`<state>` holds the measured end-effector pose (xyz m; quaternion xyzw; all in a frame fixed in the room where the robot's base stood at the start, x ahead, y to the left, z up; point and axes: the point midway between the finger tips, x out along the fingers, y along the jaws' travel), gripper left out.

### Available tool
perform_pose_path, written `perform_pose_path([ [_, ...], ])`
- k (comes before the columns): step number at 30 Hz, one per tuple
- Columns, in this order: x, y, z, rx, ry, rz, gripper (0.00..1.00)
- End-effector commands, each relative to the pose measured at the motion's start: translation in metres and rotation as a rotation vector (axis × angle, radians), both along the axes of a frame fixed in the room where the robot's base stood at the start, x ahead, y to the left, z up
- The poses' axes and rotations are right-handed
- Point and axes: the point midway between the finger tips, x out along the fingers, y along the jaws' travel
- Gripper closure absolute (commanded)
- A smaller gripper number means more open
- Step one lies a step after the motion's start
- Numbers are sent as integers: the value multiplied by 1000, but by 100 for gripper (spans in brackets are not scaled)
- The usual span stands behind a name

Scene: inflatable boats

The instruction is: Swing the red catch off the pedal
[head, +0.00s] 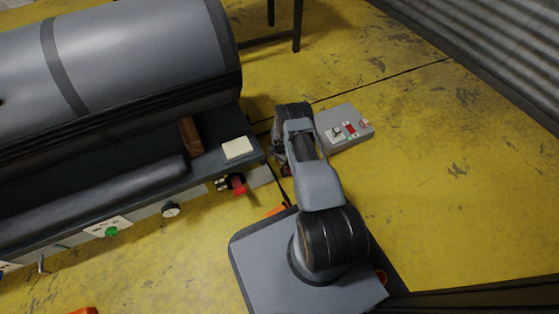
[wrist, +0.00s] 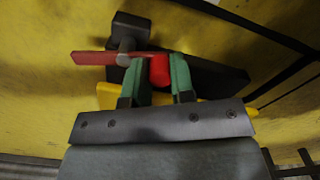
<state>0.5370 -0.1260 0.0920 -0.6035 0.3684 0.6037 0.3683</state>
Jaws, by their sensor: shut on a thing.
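The red catch (wrist: 92,58) shows in the wrist view as a flat bar running left from a grey pivot pin, with a rounded red end at its right. My gripper (wrist: 162,74) has its green fingers on both sides of that rounded end and is shut on it. The dark pedal (wrist: 218,79) lies behind and to the right of the fingers. The catch crosses in front of its left part; the fingers hide some of the overlap. In the head view my arm hides the gripper's hold.
A grey box (head: 345,130) with switches and a red part lies on the yellow floor right of my arm. The dark bench (head: 130,165) with a grey inflatable tube (head: 150,60) fills the left. A red part (head: 238,186) juts from its side. Floor at right is clear.

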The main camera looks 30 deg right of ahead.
Motion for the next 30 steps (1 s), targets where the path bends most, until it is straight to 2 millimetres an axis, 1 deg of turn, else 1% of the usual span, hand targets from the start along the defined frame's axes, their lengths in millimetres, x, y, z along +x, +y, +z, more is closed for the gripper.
perform_pose_path([
  [9,1,-3,0,0,0,-85,100],
  [23,1,-4,0,0,0,-97,100],
  [24,1,-4,0,0,0,-97,76],
  [30,1,-4,0,0,0,-96,57],
])
